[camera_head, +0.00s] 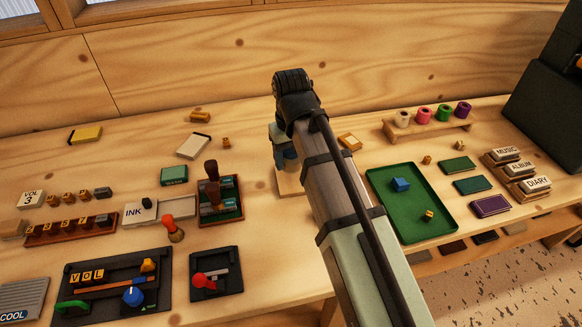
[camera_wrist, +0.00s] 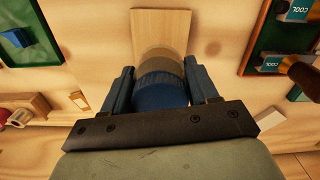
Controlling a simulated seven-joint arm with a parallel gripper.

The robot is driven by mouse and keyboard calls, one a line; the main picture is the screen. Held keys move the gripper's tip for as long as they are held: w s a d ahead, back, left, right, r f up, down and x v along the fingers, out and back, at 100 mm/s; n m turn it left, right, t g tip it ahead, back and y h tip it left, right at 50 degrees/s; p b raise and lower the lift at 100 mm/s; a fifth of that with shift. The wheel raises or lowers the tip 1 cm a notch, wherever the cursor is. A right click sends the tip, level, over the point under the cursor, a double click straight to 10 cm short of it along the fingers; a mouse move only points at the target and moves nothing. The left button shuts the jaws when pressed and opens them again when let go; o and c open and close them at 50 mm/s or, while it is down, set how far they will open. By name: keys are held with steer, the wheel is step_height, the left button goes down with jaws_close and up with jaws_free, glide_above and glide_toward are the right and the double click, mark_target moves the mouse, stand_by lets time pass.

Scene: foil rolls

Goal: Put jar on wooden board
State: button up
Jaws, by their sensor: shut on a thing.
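The jar (camera_wrist: 160,84) has a dark blue lid and a tan body. In the wrist view my gripper (camera_wrist: 162,92) is shut on it, with one finger on each side. The wooden board (camera_wrist: 160,25) is a pale plank beyond the jar, and the jar overlaps its near end in that view. In the head view my gripper (camera_head: 286,156) is over the board (camera_head: 290,184), mostly behind my arm. I cannot tell whether the jar's base touches the board.
A green tray (camera_head: 432,222) with a blue block (camera_head: 401,184) lies to the right. A dark green rack (camera_head: 232,211) with a stamp stands close on the left. Several colored rolls sit on a wooden stand (camera_head: 428,131) at the back right.

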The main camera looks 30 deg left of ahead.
mark_target(291, 168)
steer(key=shift+f, duration=2)
steer(key=shift+f, duration=0.1)
steer(key=o, duration=1.2)
step_height(291, 168, up, 12)
steer(key=shift+r, duration=0.15)
